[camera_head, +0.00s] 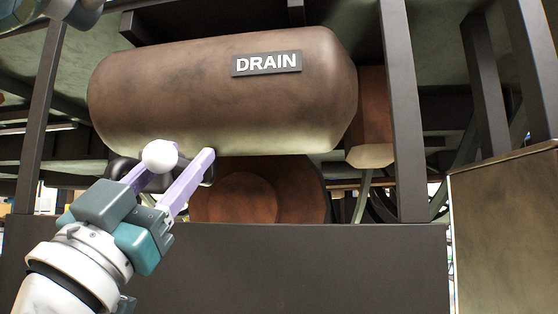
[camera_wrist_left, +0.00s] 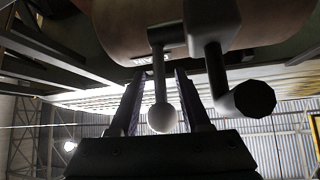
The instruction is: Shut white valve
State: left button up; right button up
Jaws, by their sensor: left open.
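The white valve shows as a white ball knob (camera_head: 159,156) below the left part of the brown tank (camera_head: 220,95). In the left wrist view the knob (camera_wrist_left: 162,118) sits at the lower end of a grey lever (camera_wrist_left: 160,70) hanging down from the tank. My left gripper (camera_head: 188,152) is open, with its purple fingers reaching up under the tank. In the wrist view the lever and knob lie between the two fingers, with gaps visible on both sides. I cannot tell their exact depth. My right gripper is not in view.
A "DRAIN" sign (camera_head: 267,63) is on the tank. A dark pipe with a black round end (camera_wrist_left: 255,98) stands right of the lever in the wrist view. A dark beam (camera_head: 300,265) crosses below. A dark post (camera_head: 402,110) stands right of the tank.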

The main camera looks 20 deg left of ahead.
pick_arm(q)
grip_shut()
dwell(1.4)
